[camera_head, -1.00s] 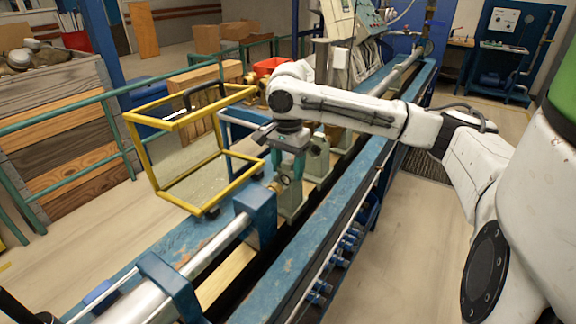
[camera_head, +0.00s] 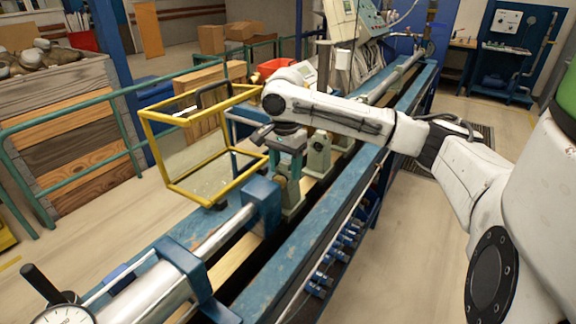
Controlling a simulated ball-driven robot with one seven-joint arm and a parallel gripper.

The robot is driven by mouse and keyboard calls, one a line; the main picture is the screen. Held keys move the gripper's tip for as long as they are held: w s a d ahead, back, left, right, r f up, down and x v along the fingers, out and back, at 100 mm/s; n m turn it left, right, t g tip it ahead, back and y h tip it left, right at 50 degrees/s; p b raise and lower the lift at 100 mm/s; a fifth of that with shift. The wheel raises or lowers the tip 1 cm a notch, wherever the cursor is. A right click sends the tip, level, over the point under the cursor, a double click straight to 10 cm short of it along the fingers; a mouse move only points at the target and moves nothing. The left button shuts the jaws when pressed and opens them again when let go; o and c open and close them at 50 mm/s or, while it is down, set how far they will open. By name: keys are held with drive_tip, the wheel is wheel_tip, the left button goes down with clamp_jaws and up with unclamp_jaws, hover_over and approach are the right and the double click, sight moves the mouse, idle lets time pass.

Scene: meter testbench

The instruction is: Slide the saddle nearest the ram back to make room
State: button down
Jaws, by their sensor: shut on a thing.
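The saddle nearest the ram (camera_head: 293,203) is a grey-green block on the bench's channel, just beyond the blue bracket at the ram's end. My gripper (camera_head: 287,172) points down over it, with its teal fingers shut on the saddle's upper part. The exact contact is partly hidden by the gripper and the bracket. The ram (camera_head: 225,232) is a silver rod running from the lower left to the blue bracket (camera_head: 262,203). A second grey-green saddle (camera_head: 319,155) stands upright farther along the channel, with a gap between the two.
A yellow-framed clear guard (camera_head: 208,146) stands close on the left of my gripper. The blue bench rail (camera_head: 318,220) runs along the right side. A dial gauge (camera_head: 68,314) is at the lower left.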

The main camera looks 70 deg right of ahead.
drive_tip(key=shift+a, duration=0.15)
drive_tip(key=shift+c, duration=1.2)
unclamp_jaws()
wheel_tip(320, 180, up, 11)
drive_tip(key=shift+f, duration=0.1)
